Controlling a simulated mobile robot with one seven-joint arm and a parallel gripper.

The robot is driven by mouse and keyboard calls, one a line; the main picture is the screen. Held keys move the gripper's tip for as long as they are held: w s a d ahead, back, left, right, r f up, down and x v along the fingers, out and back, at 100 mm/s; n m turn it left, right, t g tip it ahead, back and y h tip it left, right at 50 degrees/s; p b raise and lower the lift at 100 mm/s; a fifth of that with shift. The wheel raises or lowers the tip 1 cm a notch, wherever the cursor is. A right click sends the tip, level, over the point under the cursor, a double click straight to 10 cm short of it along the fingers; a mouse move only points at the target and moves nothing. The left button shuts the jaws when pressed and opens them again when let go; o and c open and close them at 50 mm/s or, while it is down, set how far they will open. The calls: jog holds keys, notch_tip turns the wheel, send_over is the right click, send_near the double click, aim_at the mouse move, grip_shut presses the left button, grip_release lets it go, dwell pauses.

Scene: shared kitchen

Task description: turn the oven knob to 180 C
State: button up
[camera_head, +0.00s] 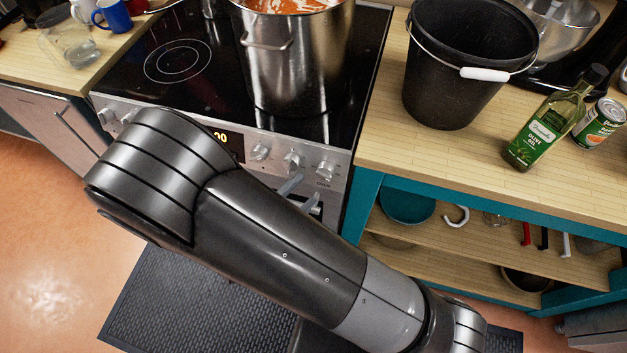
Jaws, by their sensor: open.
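The stove (181,97) stands at upper left with a silver control panel along its front. Several knobs show on the panel: a right-hand knob (326,170), a middle knob (291,160) and a left one (260,152) beside the lit display. I cannot read the markings, so I cannot tell which is the oven knob or its setting. My gripper (301,194) is mostly hidden behind my arm. Its two grey fingertips show apart, just below the middle and right-hand knobs, with nothing seen between them. I cannot tell whether they touch the panel.
A large steel pot (296,62) of red food stands on the cooktop above the knobs. A black bucket (462,75), olive oil bottle (540,130) and can (598,122) stand on the right counter. A dark mat (200,303) lies on the floor.

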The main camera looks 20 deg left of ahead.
aim_at(321, 176)
jog(key=v, duration=0.5)
jog(key=shift+n+g+h, duration=0.3)
jog(key=shift+n+h, duration=0.1)
jog(key=shift+n, duration=0.5)
jog(key=x, duration=1)
jog(key=shift+w+r, duration=0.2)
jog(key=shift+w, duration=0.2)
jog(key=c, duration=1)
